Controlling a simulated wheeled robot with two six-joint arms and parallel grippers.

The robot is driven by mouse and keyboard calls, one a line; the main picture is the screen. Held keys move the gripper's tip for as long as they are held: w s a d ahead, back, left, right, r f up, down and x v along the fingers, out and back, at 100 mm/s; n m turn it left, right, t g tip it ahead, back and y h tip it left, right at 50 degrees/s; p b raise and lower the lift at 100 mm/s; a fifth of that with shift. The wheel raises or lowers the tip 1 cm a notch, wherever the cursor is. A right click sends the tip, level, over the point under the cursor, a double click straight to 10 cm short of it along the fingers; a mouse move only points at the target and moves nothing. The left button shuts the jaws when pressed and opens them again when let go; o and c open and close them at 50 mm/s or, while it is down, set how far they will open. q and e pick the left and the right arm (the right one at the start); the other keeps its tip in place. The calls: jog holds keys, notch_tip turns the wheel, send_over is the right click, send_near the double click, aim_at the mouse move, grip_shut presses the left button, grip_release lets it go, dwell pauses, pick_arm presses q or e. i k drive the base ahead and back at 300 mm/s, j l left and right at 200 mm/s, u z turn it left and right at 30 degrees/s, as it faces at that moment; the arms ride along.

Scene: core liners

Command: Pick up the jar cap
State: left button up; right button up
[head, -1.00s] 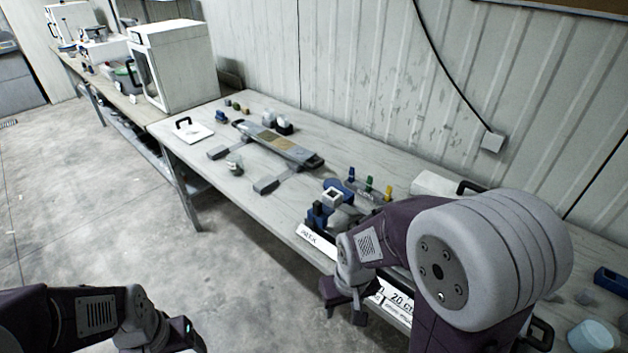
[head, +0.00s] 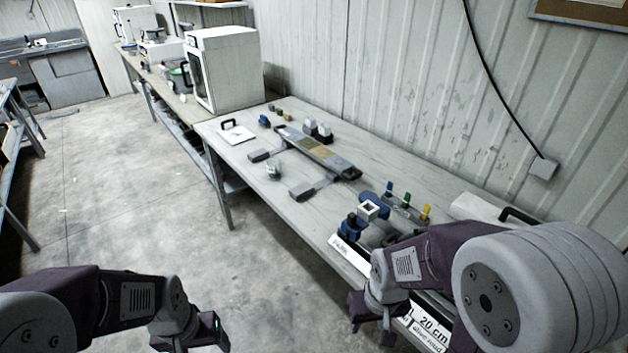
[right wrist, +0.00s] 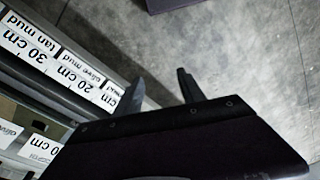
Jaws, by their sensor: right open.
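A small jar (head: 274,171) stands near the front edge of the workbench in the head view. It is too small to tell its cap apart from its body. My right gripper (head: 372,322) is open and empty, low in front of the bench and well to the right of the jar. In the right wrist view its two fingers (right wrist: 162,90) are spread over bare floor, beside the labelled bench front. My left gripper (head: 191,346) is at the bottom edge of the head view, partly cut off, away from the bench.
The workbench (head: 225,151) carries a long tray (head: 318,150) on grey supports, a white plate with a black handle (head: 237,132), a blue clamp-like device (head: 352,228) and coloured markers (head: 426,212). A white cabinet (head: 228,70) stands beyond. The floor in front is clear.

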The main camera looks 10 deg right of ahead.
aim_at(364, 195)
jog(key=i+j+z, duration=0.25)
jog(key=i+j, duration=0.2)
jog(key=i+j+z, duration=0.3)
jog(key=i+j, duration=0.3)
jog(key=i+j+z, duration=0.25)
jog(key=i, duration=0.2)
jog(key=i+j+z, duration=0.25)
jog(key=i+j, duration=0.05)
jog(key=i, duration=0.1)
